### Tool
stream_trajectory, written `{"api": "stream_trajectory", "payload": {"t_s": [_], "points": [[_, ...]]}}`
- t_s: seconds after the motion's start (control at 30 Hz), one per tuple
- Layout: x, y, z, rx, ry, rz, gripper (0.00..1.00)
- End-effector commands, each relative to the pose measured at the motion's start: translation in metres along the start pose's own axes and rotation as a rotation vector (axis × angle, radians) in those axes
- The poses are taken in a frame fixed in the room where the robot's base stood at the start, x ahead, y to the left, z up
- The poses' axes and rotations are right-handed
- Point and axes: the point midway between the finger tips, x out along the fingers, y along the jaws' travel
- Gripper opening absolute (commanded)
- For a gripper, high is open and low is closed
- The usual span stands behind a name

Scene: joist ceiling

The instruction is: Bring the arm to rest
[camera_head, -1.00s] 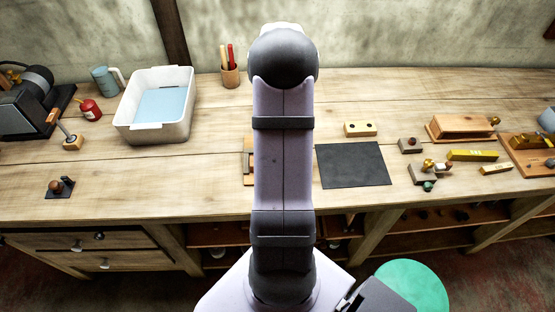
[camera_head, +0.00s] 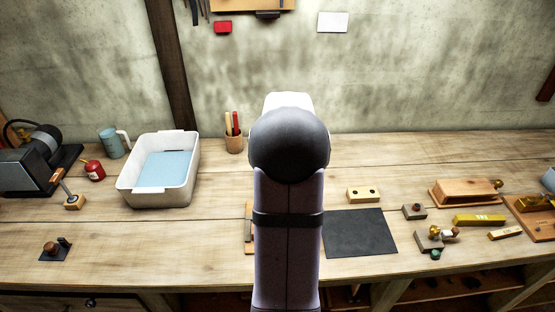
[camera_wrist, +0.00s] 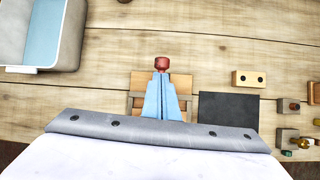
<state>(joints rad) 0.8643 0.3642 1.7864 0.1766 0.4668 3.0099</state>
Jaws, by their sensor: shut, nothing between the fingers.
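My arm stands upright in the middle of the head view and hides my gripper there. In the wrist view my gripper (camera_wrist: 161,97) points at the bench with its two light-blue fingers together and empty. A round reddish-brown knob (camera_wrist: 161,63) shows just beyond the fingertips. Whether the fingers touch it I cannot tell. Beneath the fingers is a wooden piece (camera_wrist: 141,82), partly covered by them; its edge also shows beside my arm in the head view (camera_head: 249,232).
The workbench (camera_head: 120,225) holds a white tub (camera_head: 127,188), a pencil cup (camera_head: 234,144), a dark mat (camera_head: 360,233) and a two-holed block (camera_head: 363,195). Several small tools and brass pieces lie at right. A dark machine (camera_head: 30,160) stands at left.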

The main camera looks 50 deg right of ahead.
Motion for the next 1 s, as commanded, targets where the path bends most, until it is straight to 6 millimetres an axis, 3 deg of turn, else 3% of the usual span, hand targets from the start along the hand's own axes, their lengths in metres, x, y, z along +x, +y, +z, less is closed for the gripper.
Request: {"api": "stream_trajectory", "payload": {"t_s": [0.2,0.57,0.77,1.0], "points": [[-0.0136,-0.0003,-0.0015,0.000,0.000,0.000,0.00],[-0.0143,-0.0004,-0.0018,-0.050,0.001,0.001,0.00],[-0.0142,-0.0002,-0.0027,-0.306,0.005,0.002,0.00],[-0.0143,-0.0001,-0.0095,-0.833,0.030,0.015,0.00]]}}
